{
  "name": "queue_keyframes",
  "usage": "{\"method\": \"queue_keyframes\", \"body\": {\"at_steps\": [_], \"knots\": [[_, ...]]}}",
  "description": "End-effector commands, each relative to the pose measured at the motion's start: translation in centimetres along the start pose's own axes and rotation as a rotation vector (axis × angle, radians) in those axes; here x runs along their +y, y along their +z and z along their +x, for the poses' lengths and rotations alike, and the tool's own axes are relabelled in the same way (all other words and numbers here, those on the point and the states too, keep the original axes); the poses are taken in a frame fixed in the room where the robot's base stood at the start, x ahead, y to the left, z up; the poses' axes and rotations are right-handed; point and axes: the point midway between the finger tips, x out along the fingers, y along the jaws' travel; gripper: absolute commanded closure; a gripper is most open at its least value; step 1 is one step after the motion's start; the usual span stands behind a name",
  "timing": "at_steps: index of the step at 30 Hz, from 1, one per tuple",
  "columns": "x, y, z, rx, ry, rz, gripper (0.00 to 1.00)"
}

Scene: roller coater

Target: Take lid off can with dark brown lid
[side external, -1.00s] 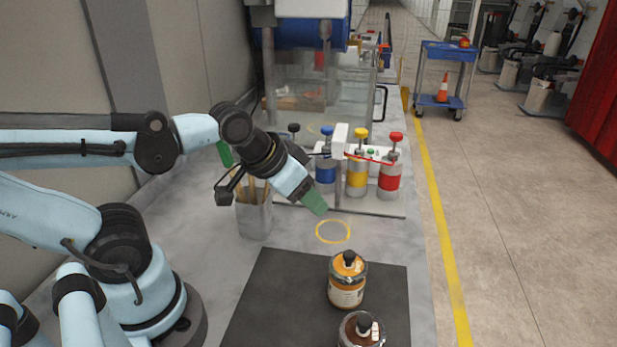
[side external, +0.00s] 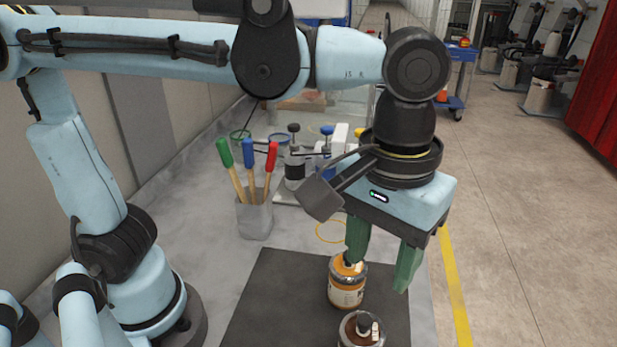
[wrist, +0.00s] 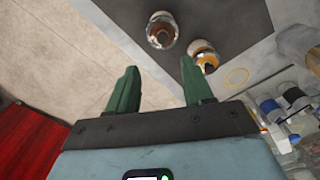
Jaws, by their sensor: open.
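The can with the dark brown lid (side external: 360,330) stands on the dark mat (side external: 275,285) and is cut off by the bottom edge in the side external view. In the wrist view this can (wrist: 162,30) is at the top, beyond the fingertips. A can with an orange lid (side external: 346,290) stands just behind it and also shows in the wrist view (wrist: 205,56). Both lids carry a dark knob.
A grey holder (side external: 254,218) with green, blue and red handled tools stands at the left. Bottles with dark and blue tops (side external: 294,168) stand behind my gripper. A yellow ring (side external: 328,232) is marked on the table. The table's right edge is close to the mat.

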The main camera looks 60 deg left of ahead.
Motion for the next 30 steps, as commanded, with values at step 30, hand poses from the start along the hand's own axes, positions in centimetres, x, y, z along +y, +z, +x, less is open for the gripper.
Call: {"method": "queue_keyframes", "body": {"at_steps": [30], "knots": [[-0.5, 0.2, 9.7, -0.004, -0.005, -0.005, 0.49]]}}
